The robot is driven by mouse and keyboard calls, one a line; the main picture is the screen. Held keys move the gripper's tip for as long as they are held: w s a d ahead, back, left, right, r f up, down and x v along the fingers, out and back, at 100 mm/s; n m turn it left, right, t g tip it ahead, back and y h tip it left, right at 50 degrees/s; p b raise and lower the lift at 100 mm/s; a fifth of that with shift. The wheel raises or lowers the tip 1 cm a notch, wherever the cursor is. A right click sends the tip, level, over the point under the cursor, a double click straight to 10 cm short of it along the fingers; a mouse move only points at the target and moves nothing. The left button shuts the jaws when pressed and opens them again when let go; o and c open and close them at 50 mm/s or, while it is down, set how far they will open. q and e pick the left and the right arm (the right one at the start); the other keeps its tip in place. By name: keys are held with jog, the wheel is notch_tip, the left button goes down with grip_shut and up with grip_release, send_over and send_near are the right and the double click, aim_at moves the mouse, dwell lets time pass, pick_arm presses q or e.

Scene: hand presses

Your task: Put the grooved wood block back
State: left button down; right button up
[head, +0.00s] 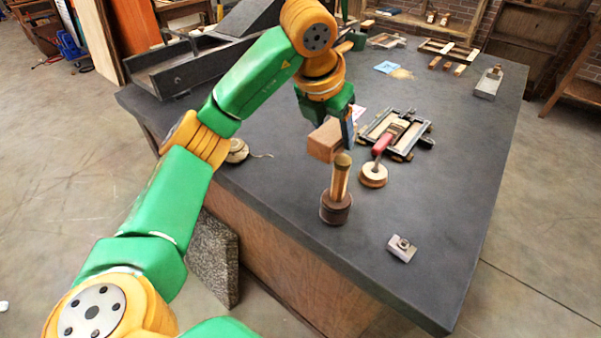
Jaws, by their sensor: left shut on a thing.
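The wood block (325,141) is reddish brown and box-shaped; no groove can be made out at this size. My left gripper (345,126) points down and is shut on the block, near the middle of the dark table (430,215). The block looks held above the table top, behind the upright brass-coloured press; I cannot tell the exact gap. Part of the block's far side is hidden by the gripper. My right gripper is not in view.
A brass-and-wood hand press (338,188) stands just in front of the block. To the right are a red-handled tool on a round wooden base (373,175) and a framed press (392,130). A small metal block (401,249) lies near the front.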

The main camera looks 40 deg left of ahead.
pick_arm(q)
send_over(303, 176)
jog(key=s, duration=0.2)
jog(key=f, duration=0.6)
jog(key=shift+w+f+b, duration=0.15)
jog(key=shift+w+b, duration=0.1)
jog(key=shift+b, duration=0.15)
notch_tip(303, 176, down, 3)
jog(key=shift+r, duration=0.1)
jog(key=shift+f, duration=0.35)
jog(key=shift+c, duration=0.6)
grip_release()
jog(key=shift+r, duration=0.1)
jog(key=shift+r, duration=0.1)
jog(key=p+v, duration=0.2)
jog(key=v, duration=1)
